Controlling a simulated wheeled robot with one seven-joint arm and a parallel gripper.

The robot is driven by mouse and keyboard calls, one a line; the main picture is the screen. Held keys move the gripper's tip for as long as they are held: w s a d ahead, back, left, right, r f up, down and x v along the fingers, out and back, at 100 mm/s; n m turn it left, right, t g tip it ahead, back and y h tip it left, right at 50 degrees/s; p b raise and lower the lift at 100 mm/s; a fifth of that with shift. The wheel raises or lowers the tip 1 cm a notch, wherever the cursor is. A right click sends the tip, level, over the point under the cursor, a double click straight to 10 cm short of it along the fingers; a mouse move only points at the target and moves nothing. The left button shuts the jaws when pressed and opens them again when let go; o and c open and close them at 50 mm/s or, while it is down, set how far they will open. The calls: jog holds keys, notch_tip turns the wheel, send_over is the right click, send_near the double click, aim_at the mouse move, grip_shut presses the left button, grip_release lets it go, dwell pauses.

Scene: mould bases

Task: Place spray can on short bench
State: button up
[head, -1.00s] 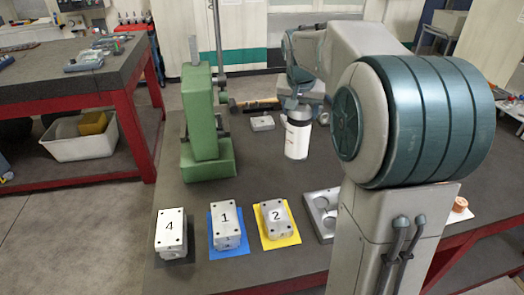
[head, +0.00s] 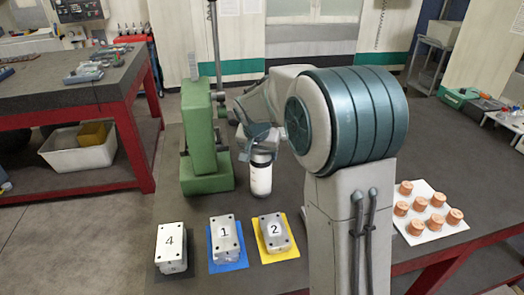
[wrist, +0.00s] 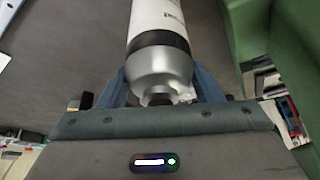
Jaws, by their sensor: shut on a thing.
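A white spray can (head: 261,181) with a dark band and silver shoulder hangs upright below my gripper (head: 260,150), over the dark bench top in front of me. In the wrist view the can (wrist: 160,30) sits between the two blue fingers of my gripper (wrist: 160,88), which are shut on it. Two red-framed benches show: the near bench (head: 310,190), partly hidden by my arm, and a left bench (head: 110,90). I cannot tell which is the short bench.
A green stand (head: 205,135) rises just left of the can. Numbered metal blocks 4 (head: 171,246), 1 (head: 225,236) and 2 (head: 272,230) line the front. A white board (head: 428,212) with several copper cylinders lies right.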

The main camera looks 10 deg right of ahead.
jog(key=shift+f, duration=0.15)
jog(key=o, duration=1.6)
